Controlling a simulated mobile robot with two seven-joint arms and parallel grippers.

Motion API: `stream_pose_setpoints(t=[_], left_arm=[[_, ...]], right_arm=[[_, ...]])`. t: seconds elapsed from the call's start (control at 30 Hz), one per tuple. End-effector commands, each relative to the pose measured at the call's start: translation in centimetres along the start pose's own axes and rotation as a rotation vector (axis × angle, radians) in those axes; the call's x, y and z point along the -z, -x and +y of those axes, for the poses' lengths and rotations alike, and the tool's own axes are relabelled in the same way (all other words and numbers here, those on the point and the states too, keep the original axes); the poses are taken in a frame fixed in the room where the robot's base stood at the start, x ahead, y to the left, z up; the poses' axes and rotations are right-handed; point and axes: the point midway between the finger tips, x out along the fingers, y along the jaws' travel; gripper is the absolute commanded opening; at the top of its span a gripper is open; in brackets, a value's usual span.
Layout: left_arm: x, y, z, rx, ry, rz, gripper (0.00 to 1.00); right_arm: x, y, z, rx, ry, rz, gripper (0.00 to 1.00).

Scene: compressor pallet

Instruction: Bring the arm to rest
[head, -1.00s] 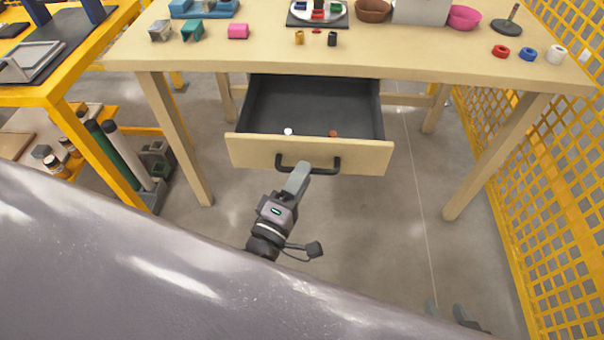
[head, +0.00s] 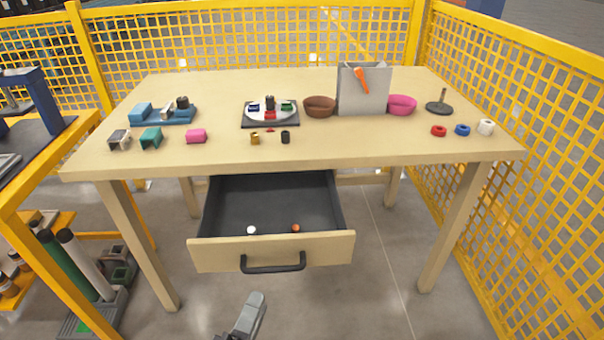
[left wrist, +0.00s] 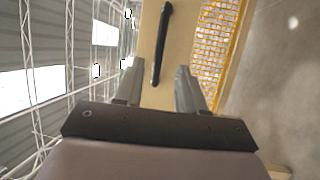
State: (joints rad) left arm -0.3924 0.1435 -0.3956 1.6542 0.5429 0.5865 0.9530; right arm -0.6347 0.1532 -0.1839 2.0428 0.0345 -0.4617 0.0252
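My left gripper (head: 250,312) is at the bottom of the head view, below and in front of the open drawer (head: 222,254). In the left wrist view its two fingers (left wrist: 157,85) stand apart with nothing between them. The drawer's black bar handle (head: 273,263) is clear of the gripper; it also shows beyond the fingertips in the left wrist view (left wrist: 162,42). The drawer is pulled out and holds a small white piece (head: 251,230) and a small orange piece (head: 295,228). My right gripper is not in view.
The wooden table (head: 350,150) carries blocks, a round dial plate (head: 270,107), a brown bowl (head: 319,106), a grey box (head: 363,92), a pink bowl (head: 401,105) and rings. Yellow mesh fencing (head: 500,200) stands right and behind. A yellow-framed bench (head: 40,250) stands left. Floor before the drawer is clear.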

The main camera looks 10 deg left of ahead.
Motion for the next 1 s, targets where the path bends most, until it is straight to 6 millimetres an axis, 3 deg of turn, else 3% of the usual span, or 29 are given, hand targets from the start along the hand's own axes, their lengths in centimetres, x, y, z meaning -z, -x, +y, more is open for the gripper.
stream_pose_setpoints(t=[0.13, 0.23, 0.47, 0.7, 1.0], left_arm=[[-0.1, 0.0, 0.6, 0.024, -0.057, -0.022, 0.4], [-0.4, 0.4, 1.5, 0.083, -0.209, -0.084, 0.4], [0.2, 3.0, 2.8, 0.302, -0.812, -0.351, 0.4], [3.1, 6.8, 2.9, 0.482, -1.298, -0.623, 0.4], [4.3, 8.2, 2.5, 0.535, -1.433, -0.716, 0.4]], right_arm=[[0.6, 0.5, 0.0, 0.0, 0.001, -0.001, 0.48], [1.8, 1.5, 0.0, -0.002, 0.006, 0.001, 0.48], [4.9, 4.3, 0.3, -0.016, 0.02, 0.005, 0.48], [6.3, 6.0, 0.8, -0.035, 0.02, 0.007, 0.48], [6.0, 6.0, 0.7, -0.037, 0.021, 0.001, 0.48]])
